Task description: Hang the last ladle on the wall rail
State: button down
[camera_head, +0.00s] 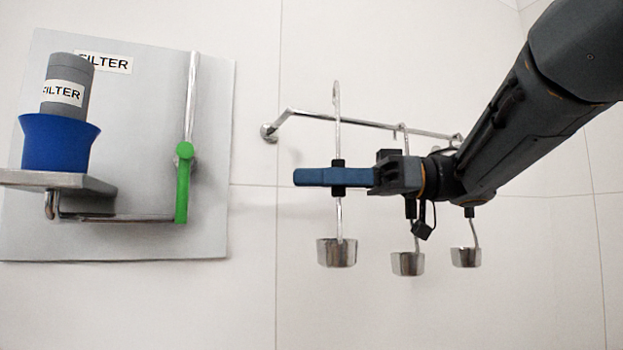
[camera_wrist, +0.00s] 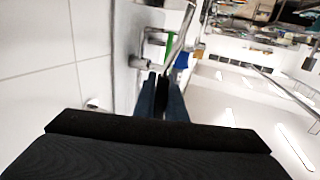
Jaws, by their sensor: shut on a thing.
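My gripper (camera_head: 335,177) has blue fingers and is shut on the black grip of a metal ladle (camera_head: 337,252). This ladle is upright, with its cup below the fingers and its hook above them. The wall rail (camera_head: 360,123) is a metal bar running behind the ladle's handle. The hook's top shows above the rail; I cannot tell whether it touches it. Two other ladles (camera_head: 407,263) (camera_head: 465,257) hang to the right, their handles partly hidden by my gripper and arm. In the wrist view, my gripper's fingers (camera_wrist: 163,88) show with something dark between them.
A grey wall panel (camera_head: 140,235) stands to the left. It has a shelf (camera_head: 25,178) bearing a blue funnel-shaped holder (camera_head: 58,143) with a grey filter (camera_head: 68,78), and a green-handled lever (camera_head: 183,185). White wall is free between panel and rail, and below the ladles.

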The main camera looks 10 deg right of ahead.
jog(key=shift+w+a+f+b, duration=0.2)
jog(key=shift+w+f+b, duration=0.25)
jog(key=shift+w, duration=0.2)
jog(key=shift+w+a+f+b, duration=0.2)
jog(key=shift+w+f+b, duration=0.1)
jog(key=shift+w+f, duration=0.3)
jog(key=shift+w+a+f+b, duration=0.2)
jog(key=shift+w+f+b, duration=0.2)
jog(key=shift+w, duration=0.35)
